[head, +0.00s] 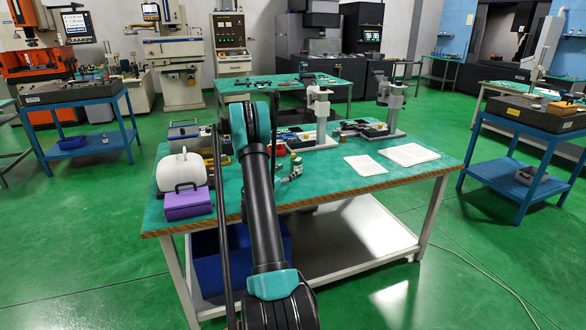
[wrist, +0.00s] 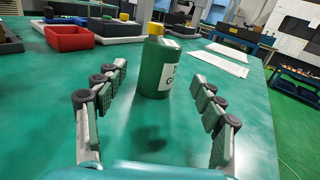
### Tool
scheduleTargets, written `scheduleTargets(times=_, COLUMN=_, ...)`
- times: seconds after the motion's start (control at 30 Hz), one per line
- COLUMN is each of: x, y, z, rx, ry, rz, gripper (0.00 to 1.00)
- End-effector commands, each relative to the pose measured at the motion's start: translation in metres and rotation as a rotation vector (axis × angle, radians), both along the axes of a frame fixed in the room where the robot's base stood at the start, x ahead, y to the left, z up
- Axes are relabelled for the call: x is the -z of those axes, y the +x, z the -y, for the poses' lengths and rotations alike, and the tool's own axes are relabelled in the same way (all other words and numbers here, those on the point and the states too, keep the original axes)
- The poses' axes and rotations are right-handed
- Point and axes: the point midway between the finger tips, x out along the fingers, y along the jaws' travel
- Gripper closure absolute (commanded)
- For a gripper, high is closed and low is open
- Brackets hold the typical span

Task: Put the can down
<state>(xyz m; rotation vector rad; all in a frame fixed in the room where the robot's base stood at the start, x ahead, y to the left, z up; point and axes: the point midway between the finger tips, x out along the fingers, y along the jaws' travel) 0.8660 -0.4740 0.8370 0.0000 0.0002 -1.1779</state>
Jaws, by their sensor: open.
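The can (wrist: 158,68) is green with a white label bearing dark letters. In the wrist view it stands upright on the green table top (wrist: 262,140), just beyond and between the fingers. My gripper (wrist: 160,75) is open, with a finger on each side and clear space between each finger and the can. A dark shadow lies on the table between the fingers, nearer than the can.
A red bin (wrist: 70,38) is at the back left in the wrist view. White sheets (wrist: 228,52) lie to the right. In the head view a white jug (head: 181,170) and a purple box (head: 188,205) stand left of my arm. The bench's front right is clear.

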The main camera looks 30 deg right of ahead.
Motion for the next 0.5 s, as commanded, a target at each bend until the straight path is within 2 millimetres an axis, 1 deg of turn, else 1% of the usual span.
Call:
scheduleTargets(times=0.03, x=0.0, y=-0.004, z=-0.01, rx=-0.002, ry=0.0, rz=0.0, gripper=0.31)
scheduleTargets(times=0.1, x=0.0, y=-0.008, z=-0.021, rx=-0.002, ry=0.0, rz=0.0, gripper=0.31)
scheduleTargets(times=0.2, x=0.0, y=-0.013, z=-0.032, rx=-0.001, ry=0.0, rz=0.0, gripper=0.31)
scheduleTargets(times=0.37, x=-0.001, y=-0.017, z=-0.042, rx=0.0, ry=0.005, rz=0.004, gripper=0.31)
scheduleTargets(times=0.5, x=-0.008, y=-0.023, z=-0.05, rx=0.002, ry=0.067, rz=0.059, gripper=0.31)
